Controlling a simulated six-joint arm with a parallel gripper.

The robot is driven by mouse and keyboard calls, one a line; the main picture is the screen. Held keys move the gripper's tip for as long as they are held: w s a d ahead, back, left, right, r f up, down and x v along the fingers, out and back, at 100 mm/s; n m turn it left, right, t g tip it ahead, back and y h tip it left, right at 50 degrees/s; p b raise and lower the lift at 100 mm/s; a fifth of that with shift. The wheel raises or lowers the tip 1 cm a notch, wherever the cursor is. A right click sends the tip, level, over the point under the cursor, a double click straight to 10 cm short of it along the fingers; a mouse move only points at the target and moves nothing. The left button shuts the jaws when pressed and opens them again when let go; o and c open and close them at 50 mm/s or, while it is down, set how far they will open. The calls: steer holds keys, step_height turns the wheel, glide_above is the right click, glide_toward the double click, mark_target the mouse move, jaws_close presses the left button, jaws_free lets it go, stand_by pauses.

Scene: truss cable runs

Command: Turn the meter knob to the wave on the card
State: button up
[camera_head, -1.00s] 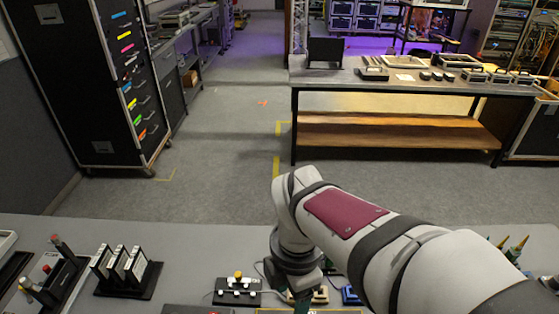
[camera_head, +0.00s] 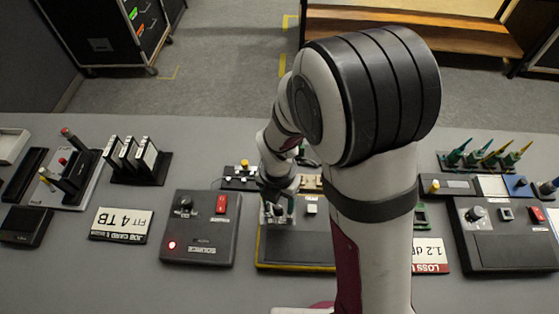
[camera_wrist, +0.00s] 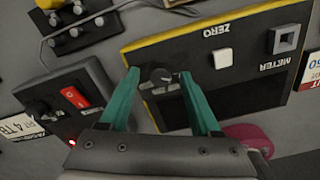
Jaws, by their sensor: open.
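The meter (camera_wrist: 240,75) is a black box with a yellow edge; its METER label reads upside down in the wrist view. Its dark round knob (camera_wrist: 162,77) lies between the green fingertips of my open gripper (camera_wrist: 160,74). I cannot tell whether either finger touches it. A white job card (camera_head: 121,224) reads FIT 4 TB. Another card (camera_wrist: 315,66) is cut off at the wrist view's right edge. The knob's setting is not readable.
The SOURCE box (camera_head: 200,228), with a red switch and lit red lamp, stands left of the meter. A black device with a knob (camera_head: 505,240) stands at the right. A LOSS card (camera_head: 430,256) lies beside my arm.

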steer(key=shift+f, duration=0.15)
jaws_close()
steer(key=shift+m, duration=0.3)
steer(key=m, duration=0.4)
steer(key=shift+m, duration=0.4)
steer(key=m, duration=1.2)
steer(key=shift+m, duration=0.3)
steer(key=m, duration=0.5)
steer(key=shift+m, duration=0.3)
